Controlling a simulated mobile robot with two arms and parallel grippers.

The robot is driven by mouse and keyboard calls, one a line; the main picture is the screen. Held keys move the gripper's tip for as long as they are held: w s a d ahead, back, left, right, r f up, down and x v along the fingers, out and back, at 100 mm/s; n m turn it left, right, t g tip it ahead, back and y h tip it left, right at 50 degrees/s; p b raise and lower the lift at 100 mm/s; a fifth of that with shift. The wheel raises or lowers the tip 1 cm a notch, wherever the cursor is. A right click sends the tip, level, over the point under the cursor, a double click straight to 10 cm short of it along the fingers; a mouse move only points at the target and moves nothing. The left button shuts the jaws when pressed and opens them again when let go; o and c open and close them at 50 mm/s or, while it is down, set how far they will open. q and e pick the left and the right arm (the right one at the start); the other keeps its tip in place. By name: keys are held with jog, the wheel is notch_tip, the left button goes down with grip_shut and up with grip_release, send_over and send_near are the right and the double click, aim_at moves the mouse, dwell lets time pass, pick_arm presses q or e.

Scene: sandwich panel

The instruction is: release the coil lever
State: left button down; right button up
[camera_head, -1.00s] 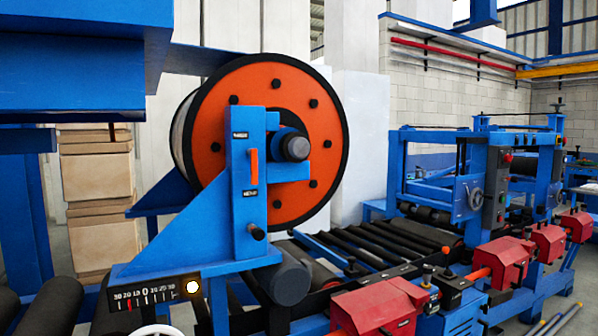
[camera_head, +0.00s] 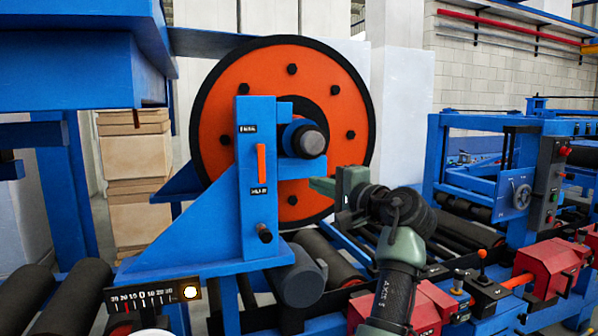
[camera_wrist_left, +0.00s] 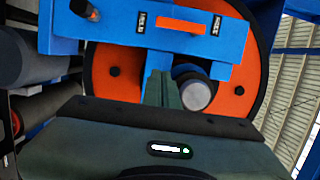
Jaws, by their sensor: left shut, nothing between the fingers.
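The coil lever, a short orange handle (camera_head: 261,163), stands upright on the front of a blue post (camera_head: 243,200), between two small dark labels. It also shows in the left wrist view as an orange bar (camera_wrist_left: 182,24). Behind the post is the coil, a large orange disc with a black rim (camera_head: 220,100). My left gripper (camera_head: 322,186) is right of the post, in front of the disc's lower right part. Its fingers (camera_wrist_left: 160,88) are shut and empty, pointing toward the disc, apart from the lever. My right gripper is not in view.
A black knob (camera_head: 264,234) sticks out low on the post. A dark round shaft end (camera_head: 310,143) juts out right of the lever. A scale plate (camera_head: 145,297) is at the lower left. Red housings (camera_head: 550,269) and rollers are at the right.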

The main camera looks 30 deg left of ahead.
aim_at(260, 163)
pick_arm(q)
jog(key=shift+s+a+r, duration=0.1)
jog(key=shift+s+r, duration=0.15)
jog(key=shift+w+a, duration=0.1)
jog(key=shift+a, duration=0.05)
jog(key=a+p, duration=0.2)
jog(key=a, duration=0.1)
jog(key=w+a+p, duration=0.1)
jog(key=a+p, duration=0.1)
jog(key=a, duration=0.2)
jog(key=a+p, duration=0.2)
jog(key=a, duration=0.2)
jog(key=shift+w+a+f, duration=0.1)
jog(key=shift+w+a, duration=0.05)
jog(key=shift+w, duration=0.05)
